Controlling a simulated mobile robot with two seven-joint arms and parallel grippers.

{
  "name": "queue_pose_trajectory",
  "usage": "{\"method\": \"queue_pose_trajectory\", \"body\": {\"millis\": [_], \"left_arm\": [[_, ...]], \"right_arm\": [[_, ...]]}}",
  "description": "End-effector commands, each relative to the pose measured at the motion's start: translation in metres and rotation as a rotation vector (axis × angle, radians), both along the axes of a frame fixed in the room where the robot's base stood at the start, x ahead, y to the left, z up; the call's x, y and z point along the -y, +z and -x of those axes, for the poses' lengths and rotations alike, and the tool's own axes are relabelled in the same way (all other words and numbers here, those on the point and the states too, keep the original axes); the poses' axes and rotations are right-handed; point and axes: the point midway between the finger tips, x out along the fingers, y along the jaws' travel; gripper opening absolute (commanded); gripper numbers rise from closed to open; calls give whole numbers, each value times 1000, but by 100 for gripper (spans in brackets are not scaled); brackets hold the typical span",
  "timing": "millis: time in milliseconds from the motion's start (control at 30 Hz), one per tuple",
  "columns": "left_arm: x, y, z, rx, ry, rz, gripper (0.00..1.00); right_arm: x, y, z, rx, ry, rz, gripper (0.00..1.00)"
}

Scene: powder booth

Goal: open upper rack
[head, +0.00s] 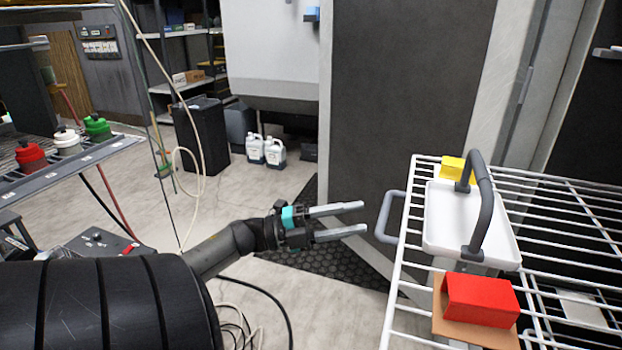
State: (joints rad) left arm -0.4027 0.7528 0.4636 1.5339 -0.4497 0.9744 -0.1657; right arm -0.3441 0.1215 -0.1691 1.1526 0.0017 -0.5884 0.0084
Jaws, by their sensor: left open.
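The upper rack (541,206) is a white wire shelf on the right. A grey loop handle (386,217) sticks out from its left edge. My left gripper (355,218) is open and empty, with its two fingers pointing right toward the handle. The fingertips appear just left of the handle; I cannot tell the exact gap in depth. On the rack are a white tray (443,222) with a dark grey arched handle (483,200), a red block (480,299) on a brown piece, and a yellow block (455,168). My right gripper is not in view.
A dark panel (398,100) stands behind the handle. At the left, a shelf holds red, white and green-capped containers (97,127). White jugs (266,150) and a black bin (201,135) stand on the floor farther back. A pale hose (150,60) hangs at the left.

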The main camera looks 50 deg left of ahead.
Motion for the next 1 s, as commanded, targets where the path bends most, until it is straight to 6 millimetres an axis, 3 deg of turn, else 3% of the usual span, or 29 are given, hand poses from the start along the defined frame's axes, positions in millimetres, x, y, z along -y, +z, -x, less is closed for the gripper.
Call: {"method": "queue_pose_trajectory", "body": {"millis": [200, 400, 1000], "left_arm": [[-28, -9, 42, -3, 3, 1, 50], [-43, -14, 65, 0, 1, -1, 50], [-46, -15, 71, 1, -1, -1, 50]], "right_arm": [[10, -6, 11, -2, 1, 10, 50], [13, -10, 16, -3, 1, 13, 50], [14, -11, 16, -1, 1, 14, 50]]}}
